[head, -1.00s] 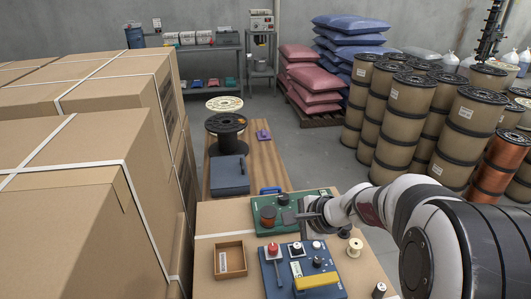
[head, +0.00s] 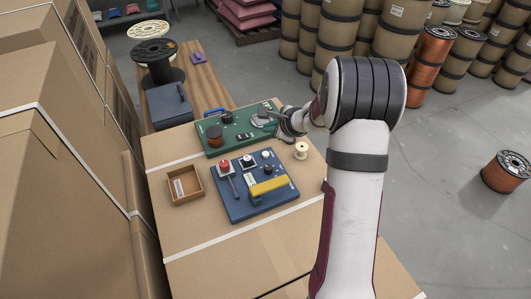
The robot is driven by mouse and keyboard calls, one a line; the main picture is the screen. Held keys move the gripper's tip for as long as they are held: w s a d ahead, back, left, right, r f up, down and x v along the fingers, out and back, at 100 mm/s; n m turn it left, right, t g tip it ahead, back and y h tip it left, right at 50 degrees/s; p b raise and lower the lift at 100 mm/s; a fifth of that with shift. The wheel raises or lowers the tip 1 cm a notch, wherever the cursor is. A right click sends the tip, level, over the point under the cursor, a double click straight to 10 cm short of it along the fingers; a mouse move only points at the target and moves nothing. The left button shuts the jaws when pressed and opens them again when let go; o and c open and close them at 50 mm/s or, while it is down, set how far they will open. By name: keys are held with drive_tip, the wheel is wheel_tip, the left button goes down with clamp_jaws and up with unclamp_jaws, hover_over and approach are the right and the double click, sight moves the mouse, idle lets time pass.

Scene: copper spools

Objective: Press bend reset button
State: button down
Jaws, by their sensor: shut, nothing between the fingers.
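A blue control panel (head: 243,206) lies on the cardboard box top. It bears a red button (head: 225,163), a white button on a dark square (head: 248,160), another white button (head: 267,153), a black knob (head: 268,169) and a yellow block (head: 268,186). Which button is the bend reset cannot be read. Behind it is a green panel (head: 212,146) with a copper spool (head: 215,137) and a dark knob (head: 227,117). My gripper (head: 258,121) is shut and empty over the green panel's right part, behind the blue panel's buttons. Its fingertips are small in view.
An open cardboard tray (head: 186,199) stands left of the blue panel. A small pale spool (head: 301,151) stands to the right. Stacked boxes (head: 60,190) rise at the left. The front of the box top is clear. A copper spool (head: 507,171) stands on the floor at right.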

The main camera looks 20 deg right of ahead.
drive_tip(key=shift+f, duration=3.9)
drive_tip(key=shift+f, duration=0.4)
drive_tip(key=shift+f, duration=0.5)
drive_tip(key=shift+r, duration=0.9)
drive_tip(key=shift+r, duration=0.1)
drive_tip(key=shift+r, duration=2.4)
